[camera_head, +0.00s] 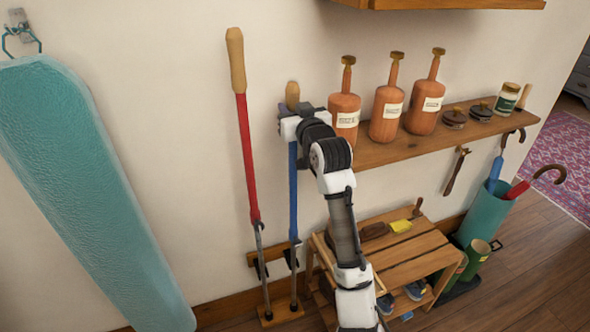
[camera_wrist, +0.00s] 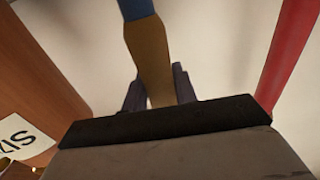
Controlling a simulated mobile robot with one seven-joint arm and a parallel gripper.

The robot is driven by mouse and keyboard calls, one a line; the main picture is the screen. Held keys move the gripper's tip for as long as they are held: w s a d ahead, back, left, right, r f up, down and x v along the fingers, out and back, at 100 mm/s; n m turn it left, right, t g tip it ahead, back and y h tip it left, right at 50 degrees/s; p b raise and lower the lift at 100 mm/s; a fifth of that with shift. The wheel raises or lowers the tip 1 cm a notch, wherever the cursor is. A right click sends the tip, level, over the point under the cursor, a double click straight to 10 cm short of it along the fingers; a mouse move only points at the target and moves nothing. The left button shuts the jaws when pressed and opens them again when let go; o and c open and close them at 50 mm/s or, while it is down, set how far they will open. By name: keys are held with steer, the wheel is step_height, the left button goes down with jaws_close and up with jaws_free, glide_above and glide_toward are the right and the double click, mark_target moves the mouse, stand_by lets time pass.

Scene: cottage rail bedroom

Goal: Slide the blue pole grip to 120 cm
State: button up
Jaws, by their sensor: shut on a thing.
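The blue pole (camera_head: 293,190) stands nearly upright against the wall, with a tan wooden grip (camera_head: 292,92) at its top. In the wrist view the grip (camera_wrist: 148,52) passes between my fingers, with a little blue pole (camera_wrist: 135,8) at the upper edge. My gripper (camera_head: 291,125) is shut on the grip, near where it meets the blue shaft; its fingers (camera_wrist: 158,88) show on both sides of the wood. My wrist hides part of the pole in the head view. No centimetre marks are readable.
A red pole (camera_head: 245,160) stands just left, with its own wooden grip. A wall shelf (camera_head: 390,150) with several orange bottles is close on the right. A wooden shoe bench (camera_head: 415,255) is below my arm. A teal ironing board (camera_head: 90,190) hangs at far left.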

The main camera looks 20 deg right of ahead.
steer(key=shift+r+p, duration=4.25)
steer(key=shift+r, duration=2.4)
steer(key=o, duration=1.1)
steer(key=shift+o, duration=0.2)
steer(key=s+b, duration=0.1)
steer(key=s, duration=0.9)
steer(key=shift+d+b, duration=0.15)
steer(key=shift+b, duration=0.2)
steer(key=shift+f, duration=0.15)
